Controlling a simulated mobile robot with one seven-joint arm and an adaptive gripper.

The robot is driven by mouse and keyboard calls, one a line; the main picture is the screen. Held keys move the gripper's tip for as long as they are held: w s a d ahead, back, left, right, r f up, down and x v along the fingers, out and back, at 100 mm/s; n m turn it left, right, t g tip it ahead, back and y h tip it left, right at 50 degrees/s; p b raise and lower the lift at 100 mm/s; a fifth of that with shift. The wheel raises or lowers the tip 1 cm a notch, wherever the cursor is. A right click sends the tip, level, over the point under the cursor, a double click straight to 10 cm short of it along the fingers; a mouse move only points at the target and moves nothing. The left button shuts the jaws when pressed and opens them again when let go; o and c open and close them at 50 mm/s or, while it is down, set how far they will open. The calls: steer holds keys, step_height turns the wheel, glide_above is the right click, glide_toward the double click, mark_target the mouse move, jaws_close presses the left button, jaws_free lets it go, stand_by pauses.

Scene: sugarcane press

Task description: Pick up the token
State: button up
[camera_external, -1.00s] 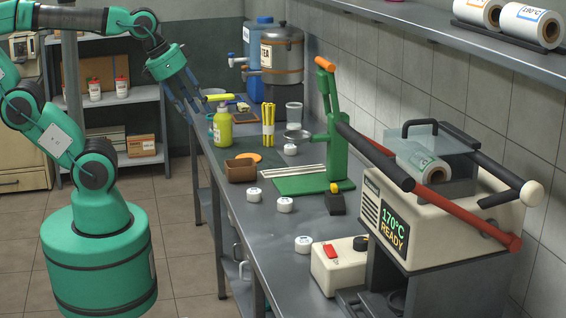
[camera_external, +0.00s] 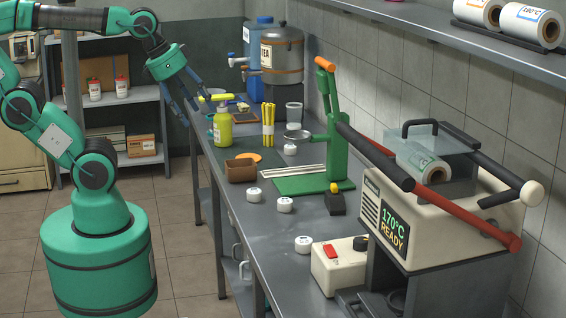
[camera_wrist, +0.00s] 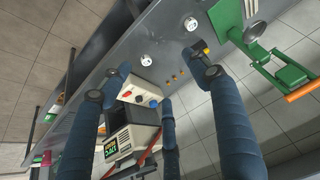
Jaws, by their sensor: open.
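My gripper (camera_external: 202,108) is open and empty, with dark blue fingers hanging by the far left edge of the bench. Its spread fingers (camera_wrist: 155,64) also show in the wrist view, with bench and machines beyond them. No object is clearly marked as the token. A flat orange disc (camera_external: 254,157) lies behind the brown box, partly hidden. Several white round pieces, such as this one (camera_external: 285,204), lie on the bench.
The bench (camera_external: 262,235) holds a yellow-green bottle (camera_external: 222,128), brown box (camera_external: 241,171), yellow sticks (camera_external: 268,125), green lever press (camera_external: 336,160), cream box with red switch (camera_external: 335,266) and heated machine (camera_external: 440,205). A shelf (camera_external: 450,38) overhangs the right side.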

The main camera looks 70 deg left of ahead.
steer(key=shift+w, duration=0.15)
steer(key=w+a+f+m+g+p, duration=0.1)
steer(key=w+a+f+g+p, duration=0.15)
steer(key=w+a, duration=0.4)
steer(key=w+a+f+m+g+p, duration=0.1)
steer(key=w+a+f, duration=0.25)
steer(key=w, duration=0.55)
steer(key=w+a+f+m+g+p, duration=0.1)
steer(key=w+a+f, duration=0.2)
steer(key=a+f, duration=0.2)
steer(key=w+a+f+m+g+p, duration=0.1)
steer(key=w+a+f, duration=0.3)
steer(key=f, duration=0.7)
steer(key=shift+a+f+m+g+y, duration=0.35)
steer(key=shift+a+g, duration=0.3)
steer(key=shift+a, duration=0.3)
steer(key=b, duration=0.1)
glide_above(257, 191)
steer(key=shift+s+d+f, duration=0.1)
steer(key=shift+d+f, duration=0.05)
steer(key=shift+f, duration=4.1)
